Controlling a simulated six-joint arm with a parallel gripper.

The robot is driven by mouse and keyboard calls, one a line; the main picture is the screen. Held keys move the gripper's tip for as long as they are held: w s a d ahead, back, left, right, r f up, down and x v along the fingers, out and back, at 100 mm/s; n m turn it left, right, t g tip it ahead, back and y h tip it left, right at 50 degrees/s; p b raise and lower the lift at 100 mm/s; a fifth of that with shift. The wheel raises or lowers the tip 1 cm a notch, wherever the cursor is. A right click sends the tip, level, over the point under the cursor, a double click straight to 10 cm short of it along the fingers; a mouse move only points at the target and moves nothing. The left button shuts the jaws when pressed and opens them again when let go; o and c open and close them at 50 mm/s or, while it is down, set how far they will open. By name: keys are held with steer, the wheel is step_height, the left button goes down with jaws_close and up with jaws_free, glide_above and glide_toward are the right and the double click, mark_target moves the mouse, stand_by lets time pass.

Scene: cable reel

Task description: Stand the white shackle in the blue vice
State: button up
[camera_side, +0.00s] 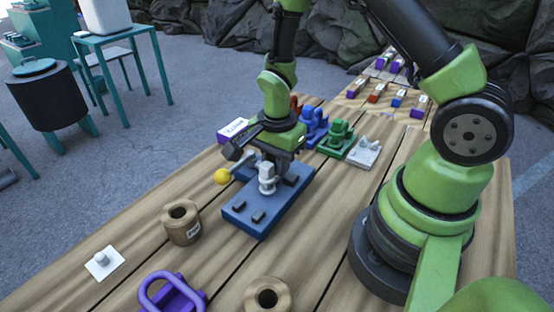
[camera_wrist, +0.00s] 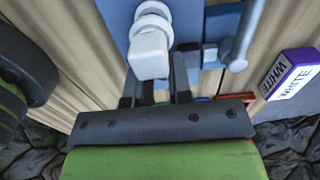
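The blue vice (camera_side: 239,218) is a flat blue block with dark pads on the wooden table, and its blue surface also shows in the wrist view (camera_wrist: 193,18). Its grey lever ends in a yellow ball (camera_side: 222,176). The white shackle (camera_side: 267,181) is upright at the vice, below my gripper (camera_side: 266,163). In the wrist view, the shackle (camera_wrist: 150,52) shows a pale block and rounded top between the dark fingers of my gripper (camera_wrist: 155,88), which look shut on it. Whether its foot touches the vice is hard to tell.
A purple block labelled WHITE (camera_side: 234,130) lies behind the vice. Blue (camera_side: 313,125), green (camera_side: 338,138) and white (camera_side: 364,153) pieces stand to the right. Wooden spools (camera_side: 181,228) (camera_side: 267,297), a purple piece (camera_side: 172,296) and a white plate (camera_side: 103,264) are in front.

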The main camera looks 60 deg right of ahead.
steer(key=o, duration=0.3)
steer(key=s+a+r+n+t, duration=0.1)
steer(key=s+r+n+t, duration=0.15)
steer(key=r, duration=0.75)
steer(key=s+a+r+n+t, duration=0.15)
steer(key=r+n, duration=0.25)
steer(key=r, duration=0.6)
steer(key=s+a+r+n+t+y, duration=0.1)
steer(key=s+r+n+t+y, duration=0.1)
steer(key=s+r+n, duration=0.3)
steer(key=s+n+t, duration=0.1)
steer(key=s+n, duration=0.1)
steer(key=s, duration=0.1)
steer(key=shift+a+r, duration=0.35)
